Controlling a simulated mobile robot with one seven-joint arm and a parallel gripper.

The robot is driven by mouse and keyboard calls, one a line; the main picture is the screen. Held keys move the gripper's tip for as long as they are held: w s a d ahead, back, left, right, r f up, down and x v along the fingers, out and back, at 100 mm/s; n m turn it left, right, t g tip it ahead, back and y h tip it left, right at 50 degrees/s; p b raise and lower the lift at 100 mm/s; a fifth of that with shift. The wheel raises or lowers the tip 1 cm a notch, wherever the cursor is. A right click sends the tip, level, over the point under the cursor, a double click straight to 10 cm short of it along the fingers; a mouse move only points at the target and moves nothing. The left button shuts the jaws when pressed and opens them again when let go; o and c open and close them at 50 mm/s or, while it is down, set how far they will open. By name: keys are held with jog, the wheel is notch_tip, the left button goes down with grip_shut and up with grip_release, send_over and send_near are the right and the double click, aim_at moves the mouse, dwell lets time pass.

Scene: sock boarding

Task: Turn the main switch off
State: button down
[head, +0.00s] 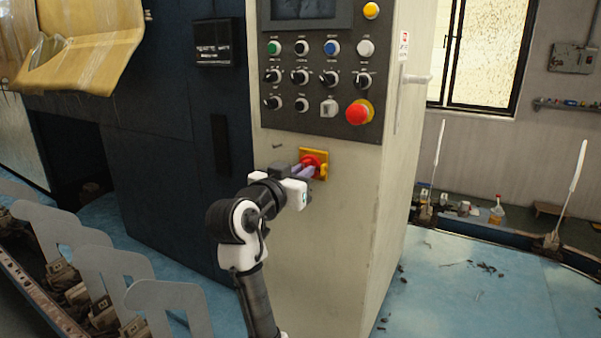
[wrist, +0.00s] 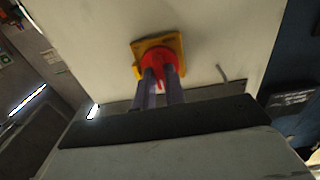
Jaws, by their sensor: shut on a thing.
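The main switch is a red rotary knob (head: 311,162) on a yellow plate (head: 323,177), low on the front of the beige cabinet. In the wrist view the red knob (wrist: 156,66) sits on its yellow plate (wrist: 147,45), which looks tilted there. My gripper (head: 306,171) is at the switch, its fingers reaching the knob from the left in the head view. In the wrist view the two fingers of my gripper (wrist: 160,82) are shut on the knob's handle, one on each side. The fingertips hide part of the handle.
A control panel (head: 325,85) with several knobs and buttons and a red emergency stop button (head: 359,112) is above the switch. A small metal handle (wrist: 222,73) is beside the plate. A row of grey plates (head: 110,262) stands at the lower left. Blue floor is open at right.

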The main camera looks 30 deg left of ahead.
jog(key=shift+f, duration=0.1)
dwell(0.3)
jog(key=c, duration=1.5)
grip_release()
jog(key=shift+o, duration=0.2)
jog(key=s+b, duration=0.4)
jog(key=s, duration=1)
jog(key=shift+d+b, duration=0.3)
jog(key=shift+d, duration=0.1)
